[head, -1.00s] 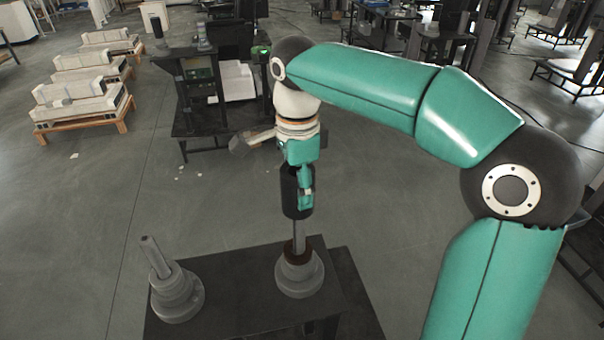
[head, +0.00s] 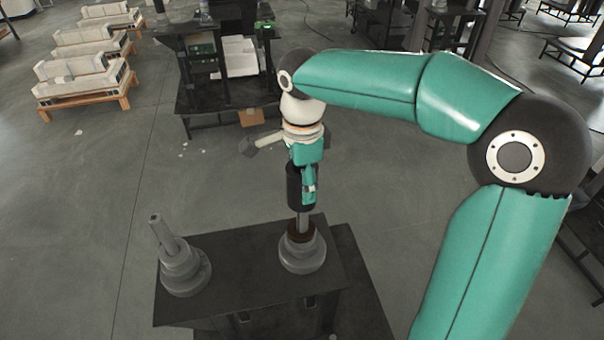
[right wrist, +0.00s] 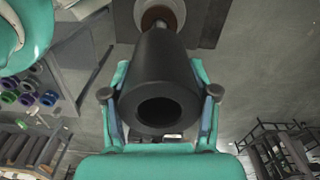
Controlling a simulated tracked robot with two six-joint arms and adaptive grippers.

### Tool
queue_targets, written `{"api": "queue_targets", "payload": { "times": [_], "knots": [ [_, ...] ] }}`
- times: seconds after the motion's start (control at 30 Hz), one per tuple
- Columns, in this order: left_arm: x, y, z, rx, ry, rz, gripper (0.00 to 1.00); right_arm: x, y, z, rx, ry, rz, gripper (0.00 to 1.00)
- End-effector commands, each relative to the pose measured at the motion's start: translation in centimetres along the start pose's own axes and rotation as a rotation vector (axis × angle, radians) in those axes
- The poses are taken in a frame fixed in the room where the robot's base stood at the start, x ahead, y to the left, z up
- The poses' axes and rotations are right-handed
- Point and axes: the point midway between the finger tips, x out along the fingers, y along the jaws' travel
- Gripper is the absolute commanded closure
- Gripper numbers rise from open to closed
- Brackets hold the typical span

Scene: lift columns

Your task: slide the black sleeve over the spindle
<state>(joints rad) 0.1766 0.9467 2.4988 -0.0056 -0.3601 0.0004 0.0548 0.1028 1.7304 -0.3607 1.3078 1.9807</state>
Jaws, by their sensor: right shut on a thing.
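My right gripper (head: 309,190) is shut on the black sleeve (head: 295,188) and holds it upright above the right-hand base on the black table. The grey spindle (head: 303,222) shows below the sleeve's lower end, in line with it. The sleeve hides its top, so I cannot tell how far it reaches inside. The spindle rises from a stepped grey base (head: 302,257) with a brown ring. In the right wrist view the sleeve (right wrist: 160,65) lies between both fingers (right wrist: 160,98), its dark open end towards the camera. My left gripper is not in view.
A second grey rod on a stepped base (head: 184,277) stands on the left of the black table (head: 235,265). Behind are a dark workbench (head: 225,100) and pallets with pale blocks (head: 85,85).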

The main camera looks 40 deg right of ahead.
Motion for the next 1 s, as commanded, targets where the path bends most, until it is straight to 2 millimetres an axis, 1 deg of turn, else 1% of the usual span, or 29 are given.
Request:
{"api": "queue_targets", "payload": {
  "times": [0.67,1.0],
  "knots": [
    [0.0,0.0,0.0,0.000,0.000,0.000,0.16,3.8,0.0,0.0,-0.002,0.000,0.000,1.00],
    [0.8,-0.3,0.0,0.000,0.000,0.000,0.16,5.8,0.0,0.0,-0.001,0.000,0.000,1.00]
  ]
}}
